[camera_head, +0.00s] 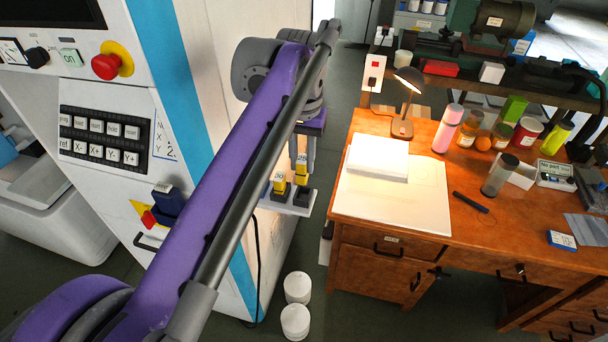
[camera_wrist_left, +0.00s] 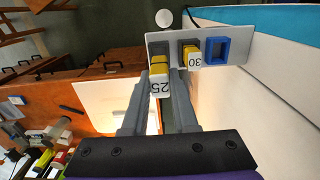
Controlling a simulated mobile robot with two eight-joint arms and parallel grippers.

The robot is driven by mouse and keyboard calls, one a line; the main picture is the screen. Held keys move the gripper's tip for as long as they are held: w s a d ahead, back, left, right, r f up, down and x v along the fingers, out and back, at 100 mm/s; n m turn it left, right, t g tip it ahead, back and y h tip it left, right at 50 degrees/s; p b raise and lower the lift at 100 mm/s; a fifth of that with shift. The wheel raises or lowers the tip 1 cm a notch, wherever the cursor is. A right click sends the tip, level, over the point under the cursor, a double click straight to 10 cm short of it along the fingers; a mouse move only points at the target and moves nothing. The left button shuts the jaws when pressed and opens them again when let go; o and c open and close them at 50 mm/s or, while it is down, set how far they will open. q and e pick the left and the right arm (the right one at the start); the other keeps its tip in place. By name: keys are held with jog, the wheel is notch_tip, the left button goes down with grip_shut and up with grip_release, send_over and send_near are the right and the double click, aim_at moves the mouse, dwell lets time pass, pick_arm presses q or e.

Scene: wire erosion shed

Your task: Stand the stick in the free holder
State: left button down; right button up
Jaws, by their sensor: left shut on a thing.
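A yellow stick with a white end marked 25 (camera_wrist_left: 158,72) is between the fingertips of my left gripper (camera_wrist_left: 161,80), which is shut on it. The gripper also shows in the head view (camera_head: 302,165), at a small white shelf (camera_head: 298,209) on the machine's side. The stick is over or in a dark holder; I cannot tell which. A second yellow stick marked 30 (camera_wrist_left: 194,58) stands in the middle dark holder, also in the head view (camera_head: 279,184). A blue holder (camera_wrist_left: 216,40) at the right of the shelf looks empty; my arm hides it in the head view.
The white machine (camera_head: 185,80) with buttons stands at the left. A wooden desk (camera_head: 345,205) with a lamp (camera_head: 405,100), papers and several bottles is at the right. Two white tubs (camera_head: 295,321) stand on the floor below the shelf. A dark cable hangs below the shelf.

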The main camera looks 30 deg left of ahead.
aim_at(303, 176)
pick_arm(q)
jog(key=f, duration=0.3)
jog(key=shift+w+f, duration=0.2)
jog(key=shift+f, duration=0.2)
jog(key=shift+f+b, duration=0.35)
jog(key=shift+f, duration=0.2)
jog(key=shift+f, duration=0.1)
jog(key=c, duration=0.7)
grip_release()
